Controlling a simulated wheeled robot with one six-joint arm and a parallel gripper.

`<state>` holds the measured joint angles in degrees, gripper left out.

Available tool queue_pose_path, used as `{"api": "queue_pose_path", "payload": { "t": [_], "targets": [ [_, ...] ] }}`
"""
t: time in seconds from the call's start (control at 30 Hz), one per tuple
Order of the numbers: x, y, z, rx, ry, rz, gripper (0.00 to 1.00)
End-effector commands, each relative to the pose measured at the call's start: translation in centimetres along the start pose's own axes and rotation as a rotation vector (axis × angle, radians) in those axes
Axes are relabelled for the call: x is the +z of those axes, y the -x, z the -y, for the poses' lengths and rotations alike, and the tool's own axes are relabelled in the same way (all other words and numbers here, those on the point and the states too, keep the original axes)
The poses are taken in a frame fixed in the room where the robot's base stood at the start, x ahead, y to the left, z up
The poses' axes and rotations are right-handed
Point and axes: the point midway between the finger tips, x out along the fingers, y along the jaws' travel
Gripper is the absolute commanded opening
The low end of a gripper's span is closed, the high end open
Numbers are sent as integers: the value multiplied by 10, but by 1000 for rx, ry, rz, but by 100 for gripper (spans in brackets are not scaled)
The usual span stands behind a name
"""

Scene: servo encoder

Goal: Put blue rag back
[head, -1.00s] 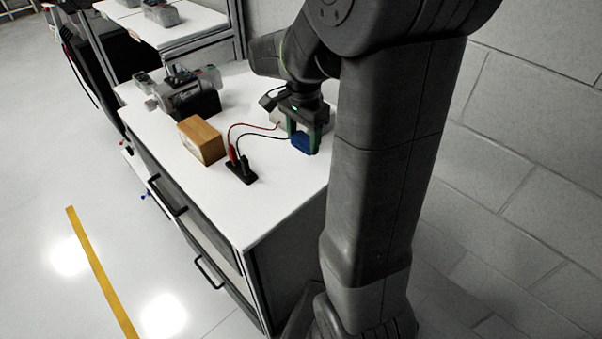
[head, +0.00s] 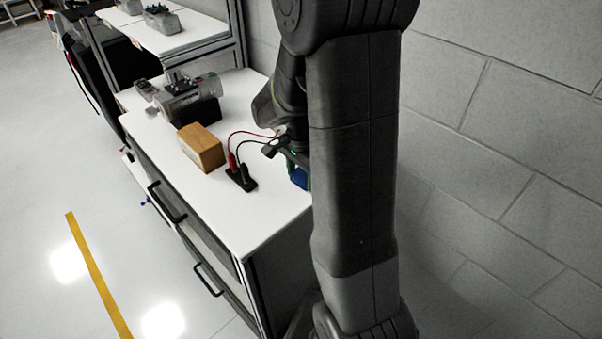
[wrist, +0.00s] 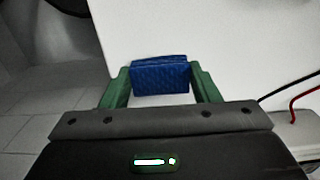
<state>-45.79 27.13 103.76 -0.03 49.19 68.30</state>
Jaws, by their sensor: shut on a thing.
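The blue rag (wrist: 160,75) is a folded, textured blue block between the green fingers of my gripper (wrist: 160,88) in the wrist view. My gripper is shut on it. In the head view the rag (head: 299,178) shows as a small blue patch beside my arm, near the right edge of the white bench top. My arm hides most of the gripper there. In the wrist view the rag is over the white top near its edge, with grey floor to the left. I cannot tell whether the rag touches the bench.
A wooden block (head: 202,148) and a black stand with red and black leads (head: 240,177) sit on the bench top (head: 235,218). A grey motor assembly (head: 188,98) stands behind them. A block wall is at the right. The bench's front corner is clear.

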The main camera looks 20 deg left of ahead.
Motion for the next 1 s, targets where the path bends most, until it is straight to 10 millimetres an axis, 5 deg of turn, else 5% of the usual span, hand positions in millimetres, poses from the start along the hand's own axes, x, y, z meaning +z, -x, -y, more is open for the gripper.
{"api": "queue_pose_path", "payload": {
  "t": [0.13, 0.17, 0.27, 0.67, 1.0],
  "targets": [
    [0, -4, 0, 0, 0, 0, 37],
    [0, -3, 0, 0, 0, 0, 61],
    [0, -3, 0, 0, 0, 0, 77],
    [0, 7, 1, -4, 0, -1, 77],
    [-1, 76, 2, -7, 0, -3, 77]
  ]
}}
